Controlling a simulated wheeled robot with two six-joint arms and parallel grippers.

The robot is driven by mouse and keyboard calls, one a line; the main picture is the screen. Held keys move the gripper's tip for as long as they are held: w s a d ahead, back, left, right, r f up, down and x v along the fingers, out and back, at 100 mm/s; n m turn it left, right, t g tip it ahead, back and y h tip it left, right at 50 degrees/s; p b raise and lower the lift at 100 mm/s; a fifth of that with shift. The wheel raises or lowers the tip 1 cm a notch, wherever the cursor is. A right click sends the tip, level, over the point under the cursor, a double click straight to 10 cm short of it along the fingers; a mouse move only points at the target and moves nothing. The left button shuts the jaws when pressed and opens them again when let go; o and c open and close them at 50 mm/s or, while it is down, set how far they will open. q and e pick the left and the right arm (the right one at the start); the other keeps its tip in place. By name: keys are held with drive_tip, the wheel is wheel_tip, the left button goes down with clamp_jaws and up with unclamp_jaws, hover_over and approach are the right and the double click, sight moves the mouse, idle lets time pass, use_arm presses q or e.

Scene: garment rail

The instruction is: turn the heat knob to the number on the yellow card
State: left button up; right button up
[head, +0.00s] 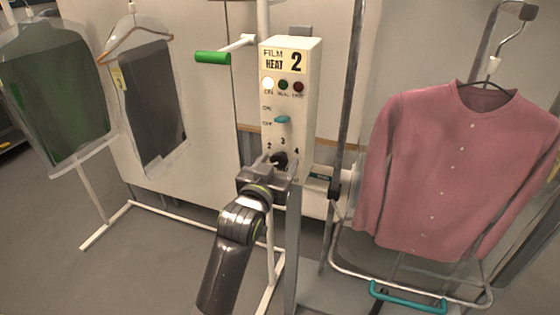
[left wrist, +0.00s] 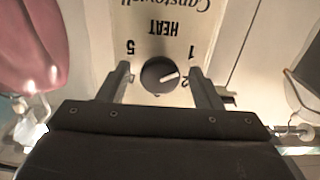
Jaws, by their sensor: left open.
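The yellow card (head: 286,62) at the top of the white control box reads "FILM HEAT 2". The black heat knob (head: 279,160) is low on the box, partly hidden by my left gripper (head: 272,172). In the left wrist view the knob (left wrist: 160,75) shows upside down, its white mark pointing right, between 1 and 2 and nearer the 2. My left gripper (left wrist: 159,68) is open, one finger on each side of the knob, with gaps visible between. My right gripper is not in view.
A teal switch lever (head: 282,119) and indicator lamps (head: 283,85) are above the knob. A green-ended handle (head: 213,57) sticks out left of the box. A pink shirt (head: 457,170) hangs at right; bagged garments (head: 152,105) hang at left.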

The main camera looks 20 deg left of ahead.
use_arm(q)
drive_tip(key=shift+s, duration=0.1)
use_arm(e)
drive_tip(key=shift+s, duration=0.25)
use_arm(q)
drive_tip(key=shift+c, duration=0.9)
drive_tip(key=c, duration=0.8)
drive_tip(key=shift+r, duration=0.1)
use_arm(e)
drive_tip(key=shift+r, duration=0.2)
